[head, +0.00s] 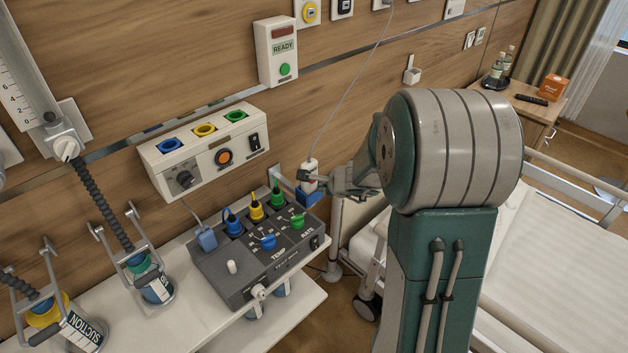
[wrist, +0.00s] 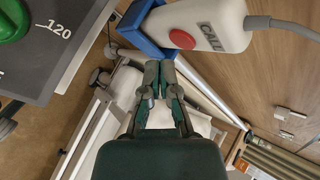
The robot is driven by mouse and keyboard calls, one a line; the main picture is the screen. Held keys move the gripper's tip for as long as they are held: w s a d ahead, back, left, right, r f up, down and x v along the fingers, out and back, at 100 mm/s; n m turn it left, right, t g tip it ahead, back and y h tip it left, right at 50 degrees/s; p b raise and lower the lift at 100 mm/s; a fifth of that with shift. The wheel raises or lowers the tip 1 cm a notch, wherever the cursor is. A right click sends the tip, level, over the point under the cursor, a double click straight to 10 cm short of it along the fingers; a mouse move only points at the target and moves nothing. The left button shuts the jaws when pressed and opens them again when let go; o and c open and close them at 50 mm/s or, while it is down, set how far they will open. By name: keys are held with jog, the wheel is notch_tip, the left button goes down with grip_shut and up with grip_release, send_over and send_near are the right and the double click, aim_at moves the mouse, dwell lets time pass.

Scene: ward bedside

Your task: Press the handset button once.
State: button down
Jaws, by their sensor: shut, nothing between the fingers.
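The handset (wrist: 215,22) is white with a red button (wrist: 183,38) and the word CALL; a grey cord leaves its end. It sits in a blue holder (wrist: 146,30). In the head view the handset (head: 311,167) stands upright by the wall, and the holder (head: 312,205) is partly covered. My gripper (wrist: 160,68) is shut and empty. In the wrist view its fingertips lie just below and left of the button, over the holder's edge. I cannot tell whether they touch anything. In the head view my gripper (head: 318,182) is close beside the handset.
A grey console (head: 240,292) with knobs and plugs stands on the white shelf (head: 195,335), left of my gripper. A white wall unit (head: 205,150) and a READY box (head: 278,72) hang above. The bed (head: 545,260) is on the right. A pole (head: 335,235) stands below the handset.

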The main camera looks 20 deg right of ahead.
jog(key=shift+s+d, duration=0.25)
jog(key=shift+s, duration=0.45)
jog(key=shift+s+d, duration=0.3)
jog(key=shift+s, duration=0.45)
jog(key=shift+s+d, duration=0.25)
jog(key=shift+s, duration=0.45)
jog(key=s+a+r+n+g+y, duration=0.1)
jog(key=s+a+r+n+y, duration=0.1)
jog(key=s+a+r+n, duration=0.5)
jog(key=s+a+r+n+g+y, duration=0.1)
jog(key=s+a+r+n, duration=0.1)
jog(key=a+r+n, duration=0.5)
jog(key=s+a+r+n+g+h, duration=0.1)
jog(key=s+n+h, duration=0.3)
jog(key=s+n, duration=0.4)
jog(key=s, duration=0.6)
jog(key=shift+s, duration=0.2)
